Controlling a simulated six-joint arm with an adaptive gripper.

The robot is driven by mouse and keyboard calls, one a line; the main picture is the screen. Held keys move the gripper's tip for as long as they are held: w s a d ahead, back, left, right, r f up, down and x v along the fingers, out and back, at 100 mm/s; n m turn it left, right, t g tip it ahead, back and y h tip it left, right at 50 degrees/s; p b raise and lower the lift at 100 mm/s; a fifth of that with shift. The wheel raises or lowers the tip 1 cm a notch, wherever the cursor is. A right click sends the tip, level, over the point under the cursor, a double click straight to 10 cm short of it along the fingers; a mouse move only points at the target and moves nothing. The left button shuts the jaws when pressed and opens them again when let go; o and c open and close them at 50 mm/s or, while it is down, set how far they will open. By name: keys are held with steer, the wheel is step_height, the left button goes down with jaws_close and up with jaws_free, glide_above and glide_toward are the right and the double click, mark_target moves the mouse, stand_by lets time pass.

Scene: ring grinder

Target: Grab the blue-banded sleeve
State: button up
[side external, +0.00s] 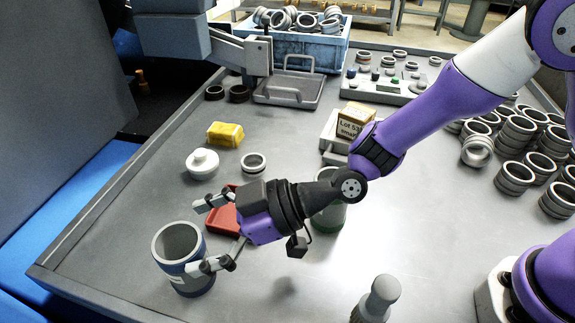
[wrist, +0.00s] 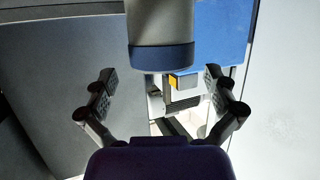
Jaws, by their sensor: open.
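The blue-banded sleeve (side external: 178,247) is a grey hollow cylinder standing upright near the table's left front edge, with a dark blue band low on it and a pale label. In the wrist view the sleeve (wrist: 160,22) is at top centre, its blue band between and just past the fingertips. My gripper (side external: 197,237) is open, its fingers spread and pointing left at the sleeve. One finger overlaps the sleeve's right front side in the side view; I cannot tell if it touches. The wrist view shows my gripper (wrist: 158,76) empty, with a finger on each side.
A red tray (side external: 222,214) lies partly hidden behind my gripper. A white lidded pot (side external: 202,163), a yellow block (side external: 225,134) and a ring (side external: 253,163) stand farther back. A green-banded cylinder (side external: 328,217) is partly behind my arm. A grey knobbed piece (side external: 378,299) stands at front.

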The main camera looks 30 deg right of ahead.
mark_target(158, 249)
steer(key=x, duration=0.3)
steer(key=shift+a, duration=0.3)
steer(key=c, duration=1.3)
steer(key=shift+o, duration=0.2)
